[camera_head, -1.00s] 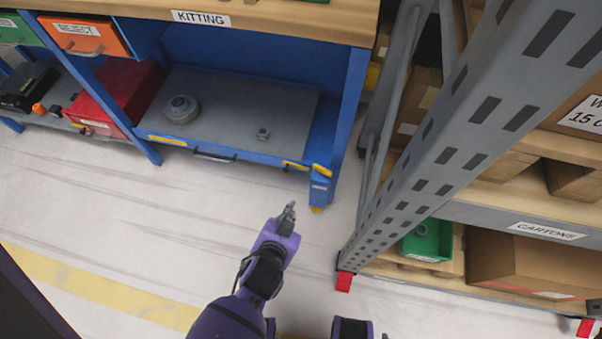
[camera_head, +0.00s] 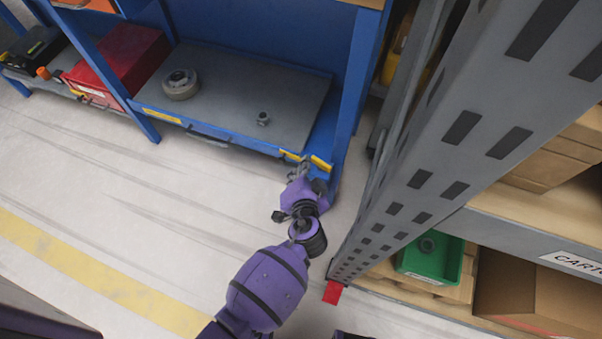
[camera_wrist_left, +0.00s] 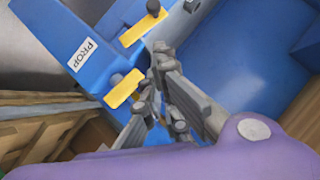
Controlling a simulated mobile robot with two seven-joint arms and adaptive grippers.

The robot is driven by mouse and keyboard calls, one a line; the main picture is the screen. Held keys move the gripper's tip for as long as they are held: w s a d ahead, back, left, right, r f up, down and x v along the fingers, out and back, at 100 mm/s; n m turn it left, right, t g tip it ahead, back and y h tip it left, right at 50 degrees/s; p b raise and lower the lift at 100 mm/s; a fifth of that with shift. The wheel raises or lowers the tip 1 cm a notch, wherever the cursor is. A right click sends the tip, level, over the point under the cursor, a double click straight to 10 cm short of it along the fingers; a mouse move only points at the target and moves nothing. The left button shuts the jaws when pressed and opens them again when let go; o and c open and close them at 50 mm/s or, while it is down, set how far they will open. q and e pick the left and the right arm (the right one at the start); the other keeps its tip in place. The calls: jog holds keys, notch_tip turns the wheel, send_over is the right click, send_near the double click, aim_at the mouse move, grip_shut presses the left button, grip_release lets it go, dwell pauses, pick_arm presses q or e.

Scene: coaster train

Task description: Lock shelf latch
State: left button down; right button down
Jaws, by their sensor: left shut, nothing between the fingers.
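The grey lower shelf (camera_head: 235,95) of the blue bench has a blue front edge with a handle. At its right front corner are two yellow tabs, a left one (camera_head: 290,155) and a right one (camera_head: 320,162). The left wrist view shows both yellow tabs (camera_wrist_left: 124,89) close up, on blue metal beside a PROP label (camera_wrist_left: 83,54), with a dark knob (camera_wrist_left: 153,6) at one tab. My left gripper (camera_head: 297,172) is shut and empty, just in front of this corner. Its fingers (camera_wrist_left: 157,82) are close to one tab; contact cannot be told. My right gripper is not in view.
A round metal part (camera_head: 181,84) and a nut (camera_head: 263,118) lie on the shelf. A red box (camera_head: 120,58) stands to the left. A grey rack post (camera_head: 420,165) rises close on the right, with a green bin (camera_head: 432,258) behind it. The floor at left is clear.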

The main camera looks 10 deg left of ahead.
aim_at(300, 158)
pick_arm(q)
jog(key=w+a+f+b, duration=0.2)
jog(key=w+a+f, duration=0.1)
jog(key=w+f, duration=0.2)
jog(key=shift+w+a+f, duration=0.2)
jog(key=shift+w+f, duration=0.1)
jog(key=shift+w, duration=0.05)
jog(key=shift+a, duration=0.1)
jog(key=shift+w+a+f+n+h, duration=0.1)
jog(key=shift+a+f+n+h, duration=0.2)
jog(key=shift+a+f+h, duration=0.15)
jog(key=shift+r, duration=0.2)
